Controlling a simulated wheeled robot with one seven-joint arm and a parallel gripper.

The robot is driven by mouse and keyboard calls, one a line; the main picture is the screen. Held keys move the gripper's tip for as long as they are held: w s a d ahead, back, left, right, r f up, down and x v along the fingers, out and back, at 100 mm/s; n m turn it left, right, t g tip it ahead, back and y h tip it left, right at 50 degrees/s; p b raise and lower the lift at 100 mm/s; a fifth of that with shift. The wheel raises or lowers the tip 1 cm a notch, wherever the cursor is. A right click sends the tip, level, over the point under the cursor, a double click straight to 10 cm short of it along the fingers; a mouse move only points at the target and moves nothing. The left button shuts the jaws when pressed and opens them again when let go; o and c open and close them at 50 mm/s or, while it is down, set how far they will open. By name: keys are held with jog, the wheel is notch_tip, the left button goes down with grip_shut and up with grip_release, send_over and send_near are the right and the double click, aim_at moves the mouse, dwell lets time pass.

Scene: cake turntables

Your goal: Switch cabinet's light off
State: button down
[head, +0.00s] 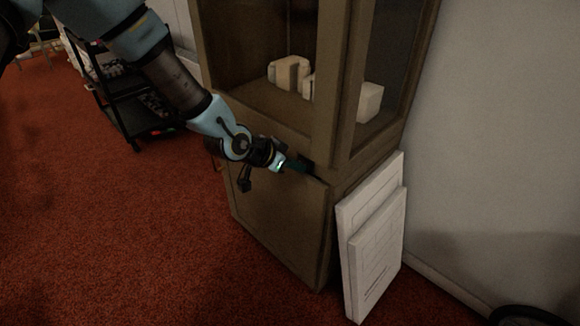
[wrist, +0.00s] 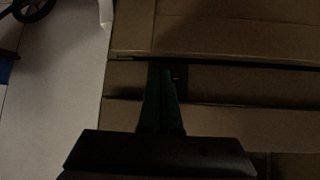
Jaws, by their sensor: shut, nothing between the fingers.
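The cabinet (head: 275,220) is a tall brown wooden case with glass upper panels and a closed lower door. No lit lamp shows inside it. My gripper (head: 312,172) is at the cabinet's middle rail, near its front right corner. A small dark patch is at the fingertips there; the light switch itself cannot be made out. In the wrist view my gripper (wrist: 164,75) has its dark green fingers close together against a dark patch on the brown wood (wrist: 225,80). It is shut and empty. Whether the tips touch cannot be told.
White panels (head: 372,245) lean against the cabinet's right side. Pale blocks (head: 290,73) stand on the shelf behind the glass. A black shelf cart (head: 140,110) is at the back left. The red carpet (head: 110,250) is clear at the front left.

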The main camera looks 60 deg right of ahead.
jog(key=shift+s+d, duration=0.15)
jog(key=shift+d, duration=0.05)
dwell(0.3)
jog(key=shift+w+d, duration=0.1)
jog(key=shift+w, duration=0.75)
jog(key=shift+r, duration=0.1)
jog(key=v, duration=1)
jog(key=shift+a+r, duration=0.25)
jog(key=shift+a, duration=0.05)
jog(key=shift+w, duration=0.1)
